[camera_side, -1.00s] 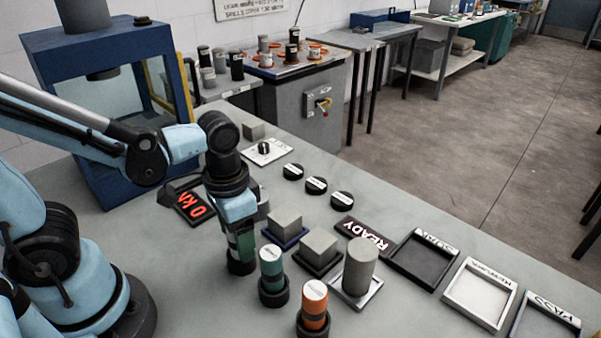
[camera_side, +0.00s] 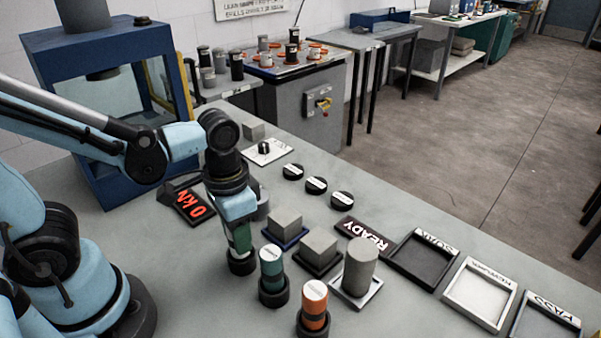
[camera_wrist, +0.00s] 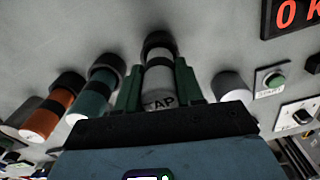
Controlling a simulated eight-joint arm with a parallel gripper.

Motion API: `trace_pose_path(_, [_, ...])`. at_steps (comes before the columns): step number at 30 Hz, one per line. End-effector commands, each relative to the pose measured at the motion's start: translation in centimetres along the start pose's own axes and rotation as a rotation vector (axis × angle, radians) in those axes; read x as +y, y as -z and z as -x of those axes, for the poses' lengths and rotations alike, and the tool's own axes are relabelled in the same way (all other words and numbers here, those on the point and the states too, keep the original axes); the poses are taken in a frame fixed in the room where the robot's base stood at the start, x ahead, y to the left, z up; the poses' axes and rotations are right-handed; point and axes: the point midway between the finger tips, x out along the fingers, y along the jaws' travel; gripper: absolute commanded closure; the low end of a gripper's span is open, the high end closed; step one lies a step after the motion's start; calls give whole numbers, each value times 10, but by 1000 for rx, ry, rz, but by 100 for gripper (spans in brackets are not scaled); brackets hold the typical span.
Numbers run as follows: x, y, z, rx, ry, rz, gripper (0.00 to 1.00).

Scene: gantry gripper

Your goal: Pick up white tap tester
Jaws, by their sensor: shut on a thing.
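The white tap tester (camera_wrist: 158,75) is a white cylinder with a dark band and the letters TAP on its end. It shows in the wrist view between the two green fingers of my gripper (camera_wrist: 158,85), which is shut on it. In the side view my gripper (camera_side: 239,238) points down at the left of the row of testers. The tester is mostly hidden there by the fingers, and its lower end is at or in a black holder (camera_side: 241,264). I cannot tell whether it is clear of the holder.
A teal tester (camera_side: 271,262) and an orange tester (camera_side: 314,302) stand in black holders to the right. Concrete cubes (camera_side: 285,224) and a concrete cylinder (camera_side: 360,262) stand close by. Trays (camera_side: 478,292) lie at the right. A red display (camera_side: 193,204) is behind my gripper.

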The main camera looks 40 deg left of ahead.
Motion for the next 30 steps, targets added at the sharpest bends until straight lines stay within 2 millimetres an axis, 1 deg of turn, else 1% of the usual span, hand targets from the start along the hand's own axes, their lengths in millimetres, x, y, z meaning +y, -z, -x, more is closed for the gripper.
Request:
trace_pose_path(8, [0, 0, 20, 0, 0, 0, 94])
trace_pose_path(13, [0, -1, 39, 0, 0, 0, 94])
trace_pose_path(17, [21, -14, 52, 0, 0, -10, 94])
trace_pose_path(21, [48, -30, 70, 0, 0, -12, 94])
trace_pose_path(24, [63, -40, 81, 0, 0, -11, 94])
trace_pose_path(30, [86, -53, 97, 0, 0, -6, 94])
